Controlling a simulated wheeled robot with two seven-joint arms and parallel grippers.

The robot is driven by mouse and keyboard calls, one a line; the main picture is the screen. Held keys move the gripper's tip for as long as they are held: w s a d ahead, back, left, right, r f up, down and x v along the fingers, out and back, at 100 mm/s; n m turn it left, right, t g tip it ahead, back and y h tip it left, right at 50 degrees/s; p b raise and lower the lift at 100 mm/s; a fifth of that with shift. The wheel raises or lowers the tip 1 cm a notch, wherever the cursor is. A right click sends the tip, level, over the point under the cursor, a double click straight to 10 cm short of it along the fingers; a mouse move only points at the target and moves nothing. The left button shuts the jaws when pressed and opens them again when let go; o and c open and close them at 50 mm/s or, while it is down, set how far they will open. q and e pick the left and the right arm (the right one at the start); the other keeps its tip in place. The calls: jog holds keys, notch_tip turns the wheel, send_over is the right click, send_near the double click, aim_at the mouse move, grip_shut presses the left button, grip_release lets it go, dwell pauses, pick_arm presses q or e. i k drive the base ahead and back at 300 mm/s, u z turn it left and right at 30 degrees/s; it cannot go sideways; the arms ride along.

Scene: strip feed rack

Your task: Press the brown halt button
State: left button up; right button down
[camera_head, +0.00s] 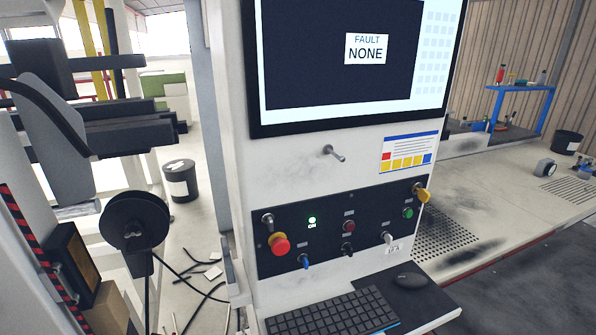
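A black control panel (340,231) sits on the front of a pale cabinet, below its screen. Two small dark reddish-brown controls are near its middle: a round button (348,226) and, just below it, a switch-like control (347,248). The labels are too small to read, so I cannot tell by text which is the halt button. A red mushroom button (280,243) is at the left and a green button (408,213) at the right. Nothing covers the controls. Neither of my grippers is in view.
The screen (366,50) reads FAULT NONE. A metal peg (334,153) juts above; a keyboard (333,313) and mouse (411,281) lie below.

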aim_at(349, 227)
jog(key=z, duration=1.6)
jog(key=k, duration=0.4)
jog(key=u, duration=1.15)
